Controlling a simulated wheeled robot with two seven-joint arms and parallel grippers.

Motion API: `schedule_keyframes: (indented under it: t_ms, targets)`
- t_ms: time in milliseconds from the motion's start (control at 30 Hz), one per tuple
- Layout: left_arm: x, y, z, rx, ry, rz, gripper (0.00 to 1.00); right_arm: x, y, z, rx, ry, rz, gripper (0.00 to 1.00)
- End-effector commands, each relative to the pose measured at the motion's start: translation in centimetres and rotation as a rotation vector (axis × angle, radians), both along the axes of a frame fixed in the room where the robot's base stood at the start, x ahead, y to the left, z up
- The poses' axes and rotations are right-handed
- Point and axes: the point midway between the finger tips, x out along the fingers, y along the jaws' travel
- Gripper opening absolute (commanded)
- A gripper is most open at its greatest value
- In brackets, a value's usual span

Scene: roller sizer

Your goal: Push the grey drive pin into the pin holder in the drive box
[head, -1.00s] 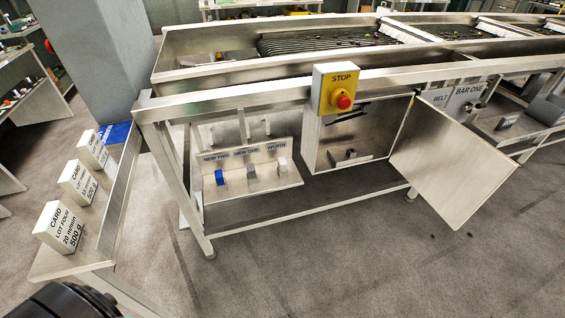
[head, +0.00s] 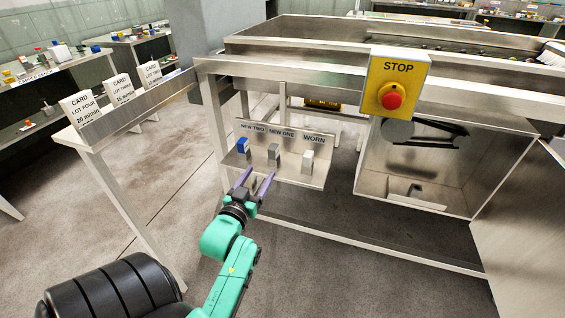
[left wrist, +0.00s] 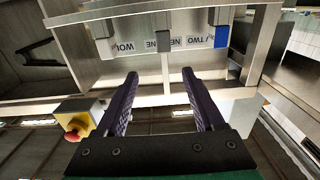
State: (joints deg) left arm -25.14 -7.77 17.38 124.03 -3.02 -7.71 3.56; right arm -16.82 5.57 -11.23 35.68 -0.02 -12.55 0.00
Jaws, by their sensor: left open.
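A dark grey pin block (head: 273,152) stands on the small rack (head: 290,176) under the NEW ONE label; it also shows in the left wrist view (left wrist: 162,20). A blue block (head: 242,146) is under NEW TWO and a pale grey block (head: 307,161) under WORN. My left gripper (head: 259,173), with purple fingers, is open and empty, just in front of the rack and below the dark grey block, apart from it. The drive box (head: 375,185) is open at the right, with a small holder (head: 413,190) on its floor. My right gripper is out of view.
A yellow STOP box (head: 398,82) with a red button hangs on the frame rail above. The open box door (head: 530,225) stands at the right. A shelf with cards (head: 120,120) is at the left. The floor in front of the rack is bare.

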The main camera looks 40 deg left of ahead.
Motion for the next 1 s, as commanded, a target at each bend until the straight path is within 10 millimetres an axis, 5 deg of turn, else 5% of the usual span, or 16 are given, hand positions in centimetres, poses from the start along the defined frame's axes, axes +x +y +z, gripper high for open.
schedule_keyframes:
  t_ms: [267, 633, 933, 1000]
  targets:
    - [6.3, 2.2, 0.2, 0.001, -0.004, -0.002, 0.7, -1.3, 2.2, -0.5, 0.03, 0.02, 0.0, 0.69]
    - [12.1, 4.5, 0.2, -0.001, -0.001, -0.001, 0.7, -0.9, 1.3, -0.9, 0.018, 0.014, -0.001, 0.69]
    - [13.3, 4.9, 0.1, -0.001, 0.002, -0.002, 0.7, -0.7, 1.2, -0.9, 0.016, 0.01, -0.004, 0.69]
    - [13.3, 4.8, 0.1, -0.001, 0.002, -0.002, 0.47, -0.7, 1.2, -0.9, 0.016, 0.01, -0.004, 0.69]
